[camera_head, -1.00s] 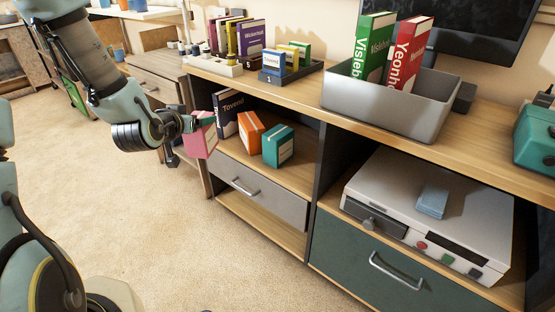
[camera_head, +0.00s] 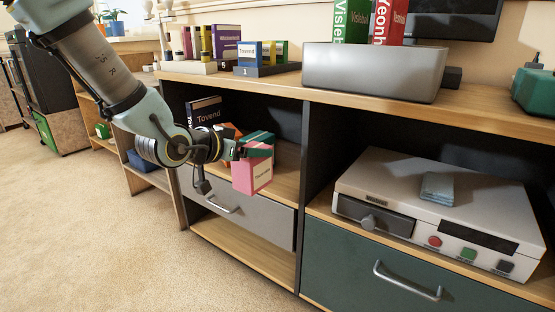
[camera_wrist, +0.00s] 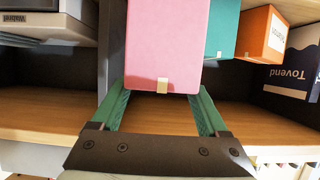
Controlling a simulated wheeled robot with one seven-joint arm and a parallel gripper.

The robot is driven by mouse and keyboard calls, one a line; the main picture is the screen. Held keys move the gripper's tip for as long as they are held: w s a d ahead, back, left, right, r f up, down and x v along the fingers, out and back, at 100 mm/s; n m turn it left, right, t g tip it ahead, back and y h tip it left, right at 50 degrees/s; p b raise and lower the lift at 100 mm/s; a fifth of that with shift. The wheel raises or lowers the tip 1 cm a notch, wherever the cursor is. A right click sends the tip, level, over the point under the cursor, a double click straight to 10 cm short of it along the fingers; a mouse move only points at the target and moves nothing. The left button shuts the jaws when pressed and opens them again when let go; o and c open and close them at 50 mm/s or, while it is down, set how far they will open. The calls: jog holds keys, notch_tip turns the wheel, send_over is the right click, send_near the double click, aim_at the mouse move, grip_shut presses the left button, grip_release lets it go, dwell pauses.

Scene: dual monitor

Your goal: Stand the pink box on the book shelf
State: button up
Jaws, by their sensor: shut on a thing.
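The pink box (camera_head: 250,178) is held upright, with a pale label on its side, in front of the shelf opening. It also fills the upper middle of the wrist view (camera_wrist: 165,45). My gripper (camera_head: 256,151) is shut on it, with green fingers on either side. The book shelf (camera_head: 287,182) is the open compartment behind, above a grey drawer. On it are a dark Tovend book (camera_head: 204,110), an orange box (camera_head: 229,129), mostly hidden by my gripper, and a teal box (camera_wrist: 222,28). I cannot tell whether the pink box is over the shelf edge.
A dark upright divider (camera_head: 312,170) stands right of the compartment. Beyond it a white device (camera_head: 420,205) sits above a green drawer (camera_head: 400,270). The tabletop (camera_head: 270,84) overhangs the shelf and carries books and a grey bin (camera_head: 372,72). Bare shelf shows right of the teal box.

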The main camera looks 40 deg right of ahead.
jog(key=w+d+b, duration=0.4)
jog(key=d+b, duration=0.1)
jog(key=d, duration=1.1)
notch_tip(320, 180, down, 7)
jog(key=b, duration=0.4)
jog(key=shift+w+f, duration=0.1)
jog(key=shift+w, duration=0.05)
jog(key=o, duration=1.5)
jog(key=shift+c, duration=0.2)
